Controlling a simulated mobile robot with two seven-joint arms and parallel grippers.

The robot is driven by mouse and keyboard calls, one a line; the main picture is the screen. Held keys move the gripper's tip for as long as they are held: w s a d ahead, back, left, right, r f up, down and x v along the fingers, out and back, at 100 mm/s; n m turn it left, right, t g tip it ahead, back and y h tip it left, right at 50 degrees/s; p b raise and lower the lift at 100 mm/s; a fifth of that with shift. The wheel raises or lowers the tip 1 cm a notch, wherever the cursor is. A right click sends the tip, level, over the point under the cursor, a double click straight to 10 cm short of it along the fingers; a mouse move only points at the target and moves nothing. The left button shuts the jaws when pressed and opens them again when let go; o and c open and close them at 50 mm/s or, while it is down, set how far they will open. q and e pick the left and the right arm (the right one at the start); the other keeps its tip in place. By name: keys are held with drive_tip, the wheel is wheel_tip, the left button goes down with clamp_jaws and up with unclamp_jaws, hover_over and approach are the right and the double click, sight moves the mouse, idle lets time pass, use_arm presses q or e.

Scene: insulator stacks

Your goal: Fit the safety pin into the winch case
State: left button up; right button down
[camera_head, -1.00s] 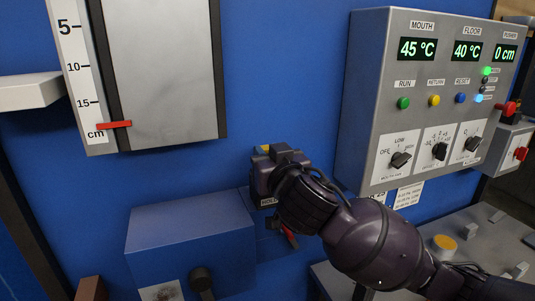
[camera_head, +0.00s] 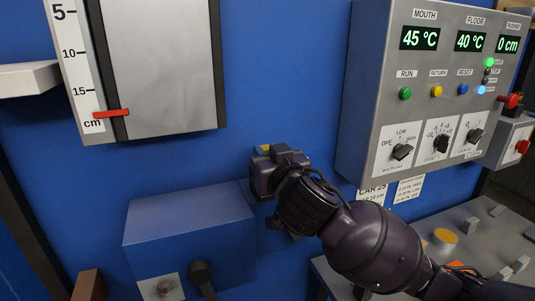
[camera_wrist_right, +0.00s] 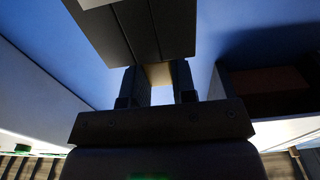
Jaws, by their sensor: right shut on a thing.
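The winch case is the blue box (camera_head: 188,232) at the lower left of the head view, with a dark crank (camera_head: 201,274) on its front. My right gripper (camera_head: 264,178) is close to the blue wall, just right of the case's upper right corner. In the right wrist view its two fingers (camera_wrist_right: 157,88) are shut on a tan piece (camera_wrist_right: 158,74), which I take to be the safety pin. A dark grey block (camera_wrist_right: 135,30) lies just beyond the fingers. My gripper hides most of the pin in the head view. My left gripper is not in view.
A grey control box (camera_head: 430,90) with displays and knobs stands out from the wall at the upper right. A grey panel with a scale and red pointer (camera_head: 110,113) is at the upper left. A grey bench (camera_head: 480,240) with small blocks is at the lower right.

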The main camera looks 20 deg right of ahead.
drive_tip(key=shift+f, duration=0.35)
drive_tip(key=c, duration=0.8)
unclamp_jaws()
drive_tip(key=shift+c, duration=0.2)
drive_tip(key=s+p, duration=0.3)
drive_tip(key=s, duration=0.7)
drive_tip(key=shift+s+d+p, duration=0.2)
drive_tip(key=shift+s+p, duration=0.15)
drive_tip(key=shift+s, duration=0.05)
drive_tip(key=shift+f, duration=0.2)
